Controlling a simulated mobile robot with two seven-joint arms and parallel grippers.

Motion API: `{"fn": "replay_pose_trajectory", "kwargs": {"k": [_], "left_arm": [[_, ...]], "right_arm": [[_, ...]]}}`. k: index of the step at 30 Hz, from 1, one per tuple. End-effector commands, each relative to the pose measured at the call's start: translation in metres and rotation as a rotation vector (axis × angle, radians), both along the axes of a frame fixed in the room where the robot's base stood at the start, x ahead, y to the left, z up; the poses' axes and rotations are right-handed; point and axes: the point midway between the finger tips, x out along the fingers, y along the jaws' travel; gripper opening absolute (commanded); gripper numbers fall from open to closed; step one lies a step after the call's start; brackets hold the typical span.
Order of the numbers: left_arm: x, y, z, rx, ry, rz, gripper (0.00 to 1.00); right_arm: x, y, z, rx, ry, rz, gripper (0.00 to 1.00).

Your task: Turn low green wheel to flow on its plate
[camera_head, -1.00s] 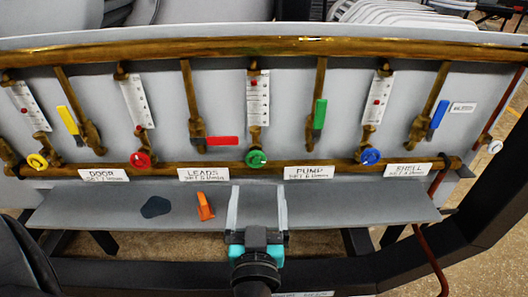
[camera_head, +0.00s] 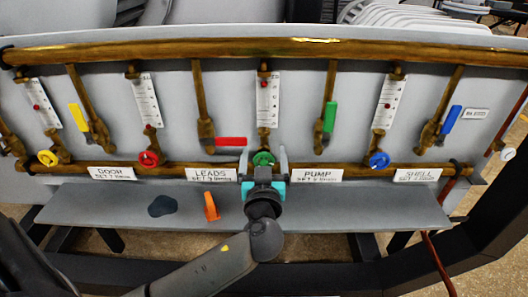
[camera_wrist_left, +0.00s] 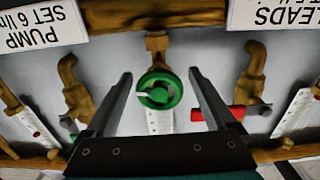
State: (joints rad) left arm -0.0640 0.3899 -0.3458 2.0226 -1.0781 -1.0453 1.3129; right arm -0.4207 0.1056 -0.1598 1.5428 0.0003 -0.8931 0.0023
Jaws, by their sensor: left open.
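The low green wheel (camera_head: 263,158) sits on the lower brass pipe, below a white flow scale (camera_head: 268,100) with a red float near its top. It also shows in the left wrist view (camera_wrist_left: 159,89), round with a pale mark on its left side. The white PUMP plate (camera_head: 316,175) is right of it; in the left wrist view its text reads "SET 6" (camera_wrist_left: 42,28). My left gripper (camera_head: 263,153) is open, its fingers reaching up on either side of the wheel. Both fingers look apart from the wheel in the left wrist view. My right gripper is not in view.
A red wheel (camera_head: 148,159) and a blue wheel (camera_head: 379,160) stand to either side. A red lever (camera_head: 231,141) is close left of my gripper, and a green lever (camera_head: 330,116) is up right. An orange piece (camera_head: 211,207) and dark patch are on the shelf (camera_head: 340,205).

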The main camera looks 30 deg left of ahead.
Motion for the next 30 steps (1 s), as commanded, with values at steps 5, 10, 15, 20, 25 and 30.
{"fn": "replay_pose_trajectory", "kwargs": {"k": [5, 10, 15, 20, 25, 30], "left_arm": [[0.0102, 0.0064, 0.0, 0.0, 0.0, 0.0, 0.89], [0.0119, 0.0074, 0.0001, 0.0, 0.0, 0.0, 0.89], [0.0116, 0.0072, 0.0001, 0.0, 0.0, 0.0, 0.86], [0.0115, 0.0071, 0.0001, 0.0, 0.0, 0.0, 0.68], [0.0113, 0.0069, 0.0001, 0.0, 0.0, 0.0, 0.49], [0.0113, 0.0069, 0.0, 0.0, 0.0, 0.0, 0.3]], "right_arm": [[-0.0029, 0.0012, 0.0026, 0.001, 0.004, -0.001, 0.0], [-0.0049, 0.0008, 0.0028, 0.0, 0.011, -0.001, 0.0], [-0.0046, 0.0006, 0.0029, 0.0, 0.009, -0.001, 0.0], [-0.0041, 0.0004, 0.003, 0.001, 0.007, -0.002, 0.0], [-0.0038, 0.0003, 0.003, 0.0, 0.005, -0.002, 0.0], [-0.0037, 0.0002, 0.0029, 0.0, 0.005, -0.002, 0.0]]}}
